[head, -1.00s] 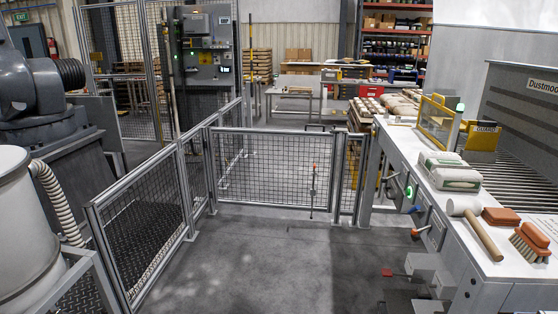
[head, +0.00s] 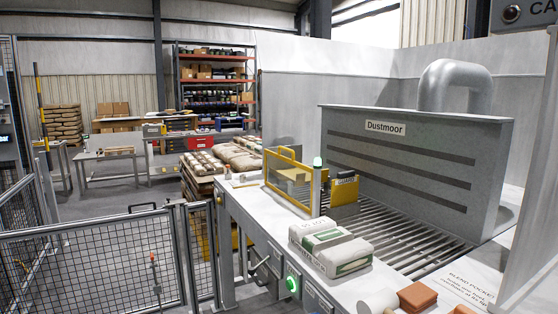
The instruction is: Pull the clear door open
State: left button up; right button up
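The clear door (head: 287,179) is a see-through panel in a yellow frame. It stands upright on the left side of the roller bed, at the middle of the head view. A grey post with a green light on top (head: 317,175) stands at its near right end. A yellow and dark guard part (head: 345,188) stands just right of that post. I cannot tell from this angle whether the door is latched. Neither of my grippers is in view.
A sack (head: 330,247) lies on the white bench in front of the door. A brick-coloured block (head: 417,297) lies at the bottom edge. The grey Dustmoor hood (head: 420,170) rises behind the rollers (head: 400,235). A mesh fence (head: 95,268) stands at left.

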aim_at(292, 162)
jog(key=i+j+z, duration=0.1)
jog(key=z, duration=0.4)
jog(key=i+j+z, duration=0.5)
jog(key=j, duration=0.25)
jog(key=i+j+z, duration=0.25)
jog(key=j, duration=0.15)
jog(key=k, duration=0.1)
